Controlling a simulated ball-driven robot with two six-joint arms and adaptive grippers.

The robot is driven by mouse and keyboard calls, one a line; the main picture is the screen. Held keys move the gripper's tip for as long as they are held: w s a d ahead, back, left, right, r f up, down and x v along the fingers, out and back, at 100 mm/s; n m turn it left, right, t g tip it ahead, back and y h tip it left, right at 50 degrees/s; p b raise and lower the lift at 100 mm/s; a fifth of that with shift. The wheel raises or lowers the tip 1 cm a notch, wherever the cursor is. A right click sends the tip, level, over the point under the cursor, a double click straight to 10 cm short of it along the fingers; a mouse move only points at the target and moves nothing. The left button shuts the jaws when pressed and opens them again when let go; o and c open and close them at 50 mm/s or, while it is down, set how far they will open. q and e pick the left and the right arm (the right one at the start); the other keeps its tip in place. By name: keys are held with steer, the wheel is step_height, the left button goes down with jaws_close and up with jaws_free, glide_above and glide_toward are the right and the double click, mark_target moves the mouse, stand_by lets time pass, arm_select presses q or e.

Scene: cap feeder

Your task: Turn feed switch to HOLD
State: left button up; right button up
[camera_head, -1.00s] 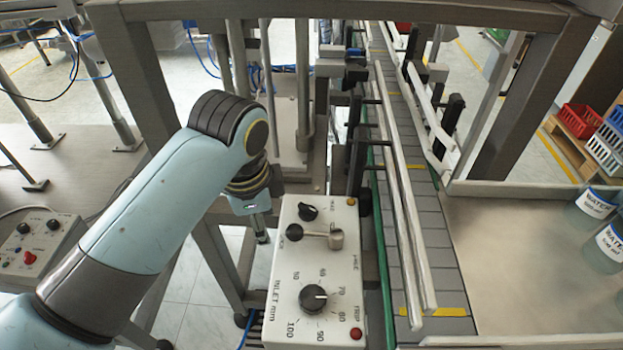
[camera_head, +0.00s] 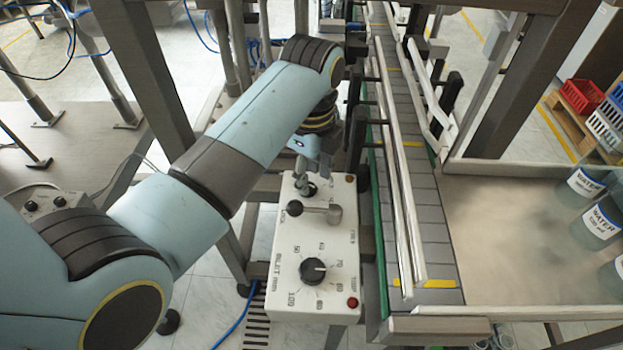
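The white control box (camera_head: 284,240) stands in the middle of the view. Near its far end is a small black knob (camera_head: 311,190), which looks like the feed switch. My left gripper (camera_head: 304,180) points down right over this knob and partly covers it and its markings. I cannot tell whether the fingers touch the knob or how far apart they are. The knob's setting is not readable. My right gripper is not in view.
Just nearer than the knob is a lever with a black ball (camera_head: 294,208). A large black dial (camera_head: 313,271) with numbers sits nearer still. Right of the box runs a conveyor (camera_head: 425,215) with rails. Labelled water bottles (camera_head: 601,222) stand at far right.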

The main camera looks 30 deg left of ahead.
arm_select(q)
steer(key=shift+f, duration=1.35)
steer(key=c, duration=0.8)
steer(key=shift+n, duration=0.3)
steer(key=n, duration=0.3)
steer(key=shift+w+n, duration=0.2)
steer(key=shift+n, duration=0.2)
steer(key=n, duration=0.4)
steer(key=shift+w+a, duration=0.15)
steer(key=shift+w+n, duration=0.1)
steer(key=shift+n, duration=1.6)
steer(key=shift+a, duration=0.1)
